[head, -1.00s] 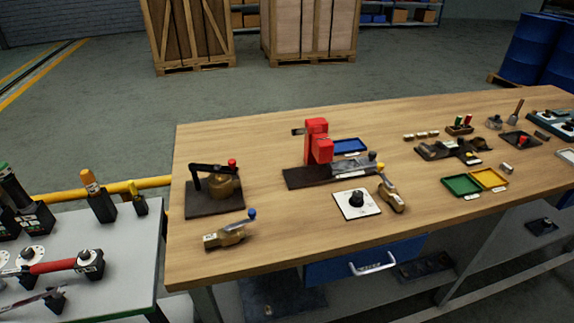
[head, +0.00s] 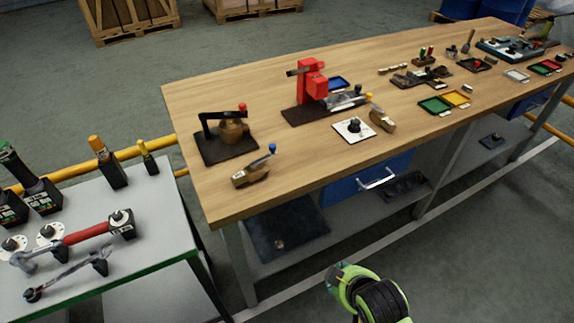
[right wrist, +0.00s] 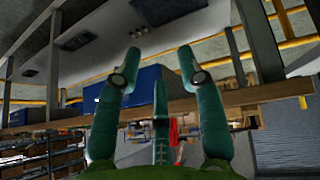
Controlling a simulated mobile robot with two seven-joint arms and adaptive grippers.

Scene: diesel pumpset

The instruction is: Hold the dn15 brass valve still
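A brass valve with a blue-tipped handle (head: 252,174) lies at the near left part of the wooden bench top. A second brass valve with a yellow-tipped handle (head: 381,121) lies beside a white square plate. I cannot tell which of them is the dn15 valve. A red vice (head: 312,78) stands on a dark base behind them, with no valve clearly seen in it. In the right wrist view my right gripper (right wrist: 160,57) has its two green fingers apart, with nothing between the tips. My left gripper is out of view.
The wooden bench (head: 200,95) has a blue drawer (head: 368,180) and a lower shelf. A black clamp fixture (head: 226,152) stands at its left end. A grey tool table (head: 150,255) is at left. A green-and-black arm part of mine shows at bottom; floor around it is clear.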

